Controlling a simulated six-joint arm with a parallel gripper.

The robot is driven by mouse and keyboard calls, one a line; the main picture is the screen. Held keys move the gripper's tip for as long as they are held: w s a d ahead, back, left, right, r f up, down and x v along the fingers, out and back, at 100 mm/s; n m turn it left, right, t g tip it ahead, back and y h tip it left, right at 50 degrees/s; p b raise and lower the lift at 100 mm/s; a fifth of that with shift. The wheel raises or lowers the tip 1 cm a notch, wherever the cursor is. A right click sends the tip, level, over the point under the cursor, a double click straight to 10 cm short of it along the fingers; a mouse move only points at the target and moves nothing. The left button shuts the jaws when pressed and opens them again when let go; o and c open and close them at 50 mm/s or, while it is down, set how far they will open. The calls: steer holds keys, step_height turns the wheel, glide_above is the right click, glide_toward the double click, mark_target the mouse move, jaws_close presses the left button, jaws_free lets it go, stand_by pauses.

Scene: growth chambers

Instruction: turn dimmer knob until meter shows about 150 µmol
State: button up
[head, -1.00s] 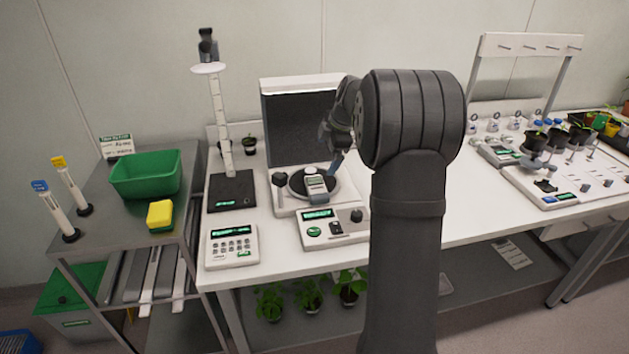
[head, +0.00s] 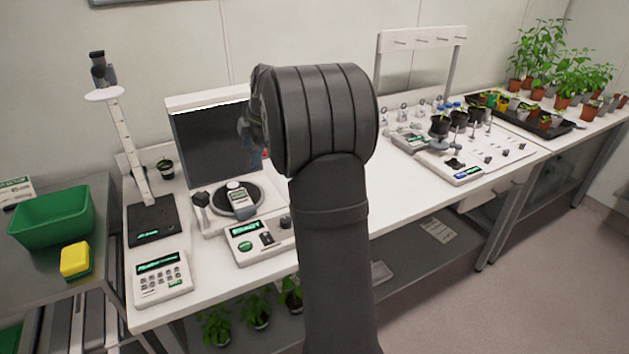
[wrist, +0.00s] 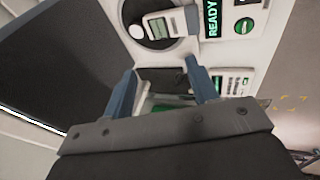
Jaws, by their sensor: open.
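My gripper (wrist: 160,68) is open and empty in the wrist view, its two blue-grey fingers apart above the bench. In the head view my arm hides most of it. On the right half of the bench a grey device with a small green display (head: 408,140) lies beside a white panel (head: 500,165) with several small dark knobs (head: 489,159) and a lit display (head: 469,173). Nearer, a white control box (head: 247,228) has a green display, a green button and a dark knob (head: 285,222). Which knob is the dimmer and any µmol reading are too small to tell.
A handheld device (head: 237,196) lies on a dark round plate before a dark screen (head: 212,143). A keypad device (head: 162,278) and a tall white post (head: 130,150) stand left. My arm blocks the middle bench.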

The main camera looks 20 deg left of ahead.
steer(key=s+d+f+m+t+h, duration=0.15)
steer(key=s+d+m, duration=0.25)
steer(key=d+m, duration=0.45)
steer(key=s+d+f+m+t, duration=0.15)
steer(key=s+d+m, duration=0.3)
steer(key=m, duration=0.65)
steer(key=shift+g, duration=0.3)
steer(key=x, duration=1.7)
steer(key=shift+w+d+f, duration=0.2)
steer(key=shift+w+d, duration=0.15)
steer(key=c, duration=1)
